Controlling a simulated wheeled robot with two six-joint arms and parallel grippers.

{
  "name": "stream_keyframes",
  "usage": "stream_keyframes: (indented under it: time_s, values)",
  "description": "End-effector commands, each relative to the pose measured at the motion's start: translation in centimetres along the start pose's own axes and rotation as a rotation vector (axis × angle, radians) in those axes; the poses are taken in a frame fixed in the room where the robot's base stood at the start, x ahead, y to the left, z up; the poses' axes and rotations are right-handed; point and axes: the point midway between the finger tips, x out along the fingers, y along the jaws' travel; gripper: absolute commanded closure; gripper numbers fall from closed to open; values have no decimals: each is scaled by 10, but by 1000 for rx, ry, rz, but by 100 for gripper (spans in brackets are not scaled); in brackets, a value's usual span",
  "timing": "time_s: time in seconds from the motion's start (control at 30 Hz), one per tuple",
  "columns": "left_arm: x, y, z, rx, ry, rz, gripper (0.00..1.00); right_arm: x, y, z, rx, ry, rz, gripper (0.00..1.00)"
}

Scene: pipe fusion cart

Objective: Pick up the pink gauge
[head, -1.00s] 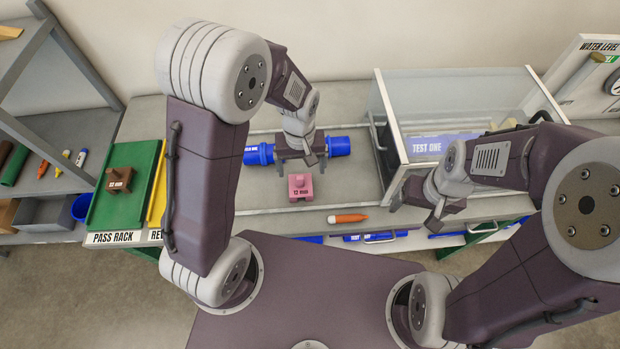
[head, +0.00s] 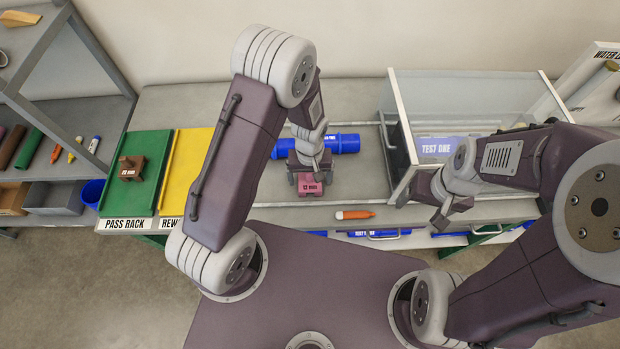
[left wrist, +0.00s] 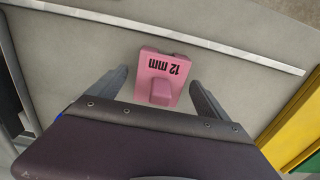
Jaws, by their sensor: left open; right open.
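The pink gauge (head: 311,188), marked 12 mm, lies on the grey bench top. My left gripper (head: 310,181) is above it, and the arm hides part of it in the head view. In the left wrist view the pink gauge (left wrist: 163,75) lies between the two open fingers of the left gripper (left wrist: 160,85), with gaps on both sides. Its small raised block faces the palm. My right gripper (head: 432,212) is open and empty, to the right near the front of the bench.
A blue pipe (head: 342,143) lies behind the gauge. An orange marker (head: 354,214) lies at the bench's front edge. A clear-walled TEST ONE tank (head: 401,130) stands right. A green pass rack (head: 130,205) with a brown gauge (head: 131,167) and a yellow tray (head: 180,180) stand left.

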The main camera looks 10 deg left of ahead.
Motion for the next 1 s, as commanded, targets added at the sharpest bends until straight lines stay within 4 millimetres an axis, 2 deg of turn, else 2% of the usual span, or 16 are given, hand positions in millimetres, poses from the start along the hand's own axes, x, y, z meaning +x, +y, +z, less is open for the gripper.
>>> stream_keyframes:
  time_s: [0.13, 0.17, 0.3, 0.4, 0.73, 0.87, 0.97, 1.0]
  values:
    - [0, 0, 0, 0, 1, 0, 11, 0, 0, 0, 0, 0, 0, 22]
    - [0, 0, 0, 0, 1, 0, 14, 0, 0, 0, 0, 0, 0, 22]
    - [0, 0, 0, 0, 0, 0, 53, 0, 0, 0, 0, 0, 0, 22]
    - [0, 0, 0, 0, 0, 0, 78, 0, 0, 0, 0, 0, 0, 22]
    - [-6, 0, 0, 0, 1, 1, 78, 2, 0, 0, 0, 0, 0, 22]
    - [-22, 1, -1, 0, 4, 3, 78, 4, 0, 0, 0, 0, 0, 22]
    - [-44, 1, 0, 1, 6, 4, 78, 8, 0, 1, 0, 0, 0, 22]
    - [-48, 4, 11, 5, 2, 2, 78, 9, 0, 1, 0, 0, 0, 22]
